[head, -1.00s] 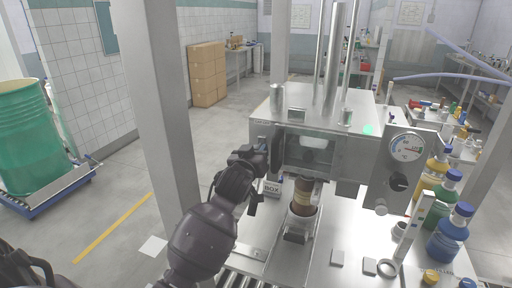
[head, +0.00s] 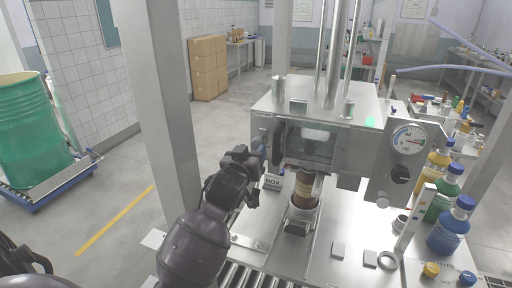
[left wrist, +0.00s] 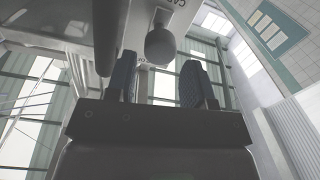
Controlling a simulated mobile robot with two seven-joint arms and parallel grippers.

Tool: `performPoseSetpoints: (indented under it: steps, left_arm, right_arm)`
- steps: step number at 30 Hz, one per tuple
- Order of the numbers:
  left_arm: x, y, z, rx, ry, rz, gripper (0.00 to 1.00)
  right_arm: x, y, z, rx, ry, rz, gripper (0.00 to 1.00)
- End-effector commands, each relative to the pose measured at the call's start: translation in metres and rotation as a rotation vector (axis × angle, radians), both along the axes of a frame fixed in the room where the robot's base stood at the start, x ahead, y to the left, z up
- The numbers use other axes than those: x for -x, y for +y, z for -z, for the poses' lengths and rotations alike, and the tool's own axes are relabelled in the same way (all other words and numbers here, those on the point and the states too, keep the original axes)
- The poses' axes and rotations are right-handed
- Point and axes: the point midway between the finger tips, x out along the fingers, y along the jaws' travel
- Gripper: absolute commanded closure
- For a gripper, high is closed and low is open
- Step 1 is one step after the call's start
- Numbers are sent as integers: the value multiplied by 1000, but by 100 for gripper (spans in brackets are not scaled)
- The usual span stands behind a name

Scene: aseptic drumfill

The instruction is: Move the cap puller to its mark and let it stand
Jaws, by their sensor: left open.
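A round grey knob on a short stem (left wrist: 160,46) hangs from the filling machine by the letters "CAP"; it may be the cap puller, though I cannot be sure. In the left wrist view it shows beyond and between my left gripper's open fingers (left wrist: 158,80), with no clear contact. In the head view my left gripper (head: 250,163) is at the left front of the steel machine (head: 345,100), by its window, and the knob is hard to make out. I cannot make out the puller's mark. My right gripper is not in view.
A brown bottle (head: 304,188) stands under the machine's window. A slanted white post (head: 415,218) and several bottles stand at right. A steel column (head: 160,110) rises left of my arm.

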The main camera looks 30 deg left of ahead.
Motion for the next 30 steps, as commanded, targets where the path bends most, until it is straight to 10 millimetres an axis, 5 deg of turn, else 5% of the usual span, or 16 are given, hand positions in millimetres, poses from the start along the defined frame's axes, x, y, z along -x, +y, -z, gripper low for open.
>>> performPoseSetpoints:
  steps: [12,30]
  left_arm:
    - [53,-15,0,1,-1,0,52]
    - [57,-16,0,0,0,0,52]
  right_arm:
    - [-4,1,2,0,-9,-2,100]
    - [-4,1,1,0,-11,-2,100]
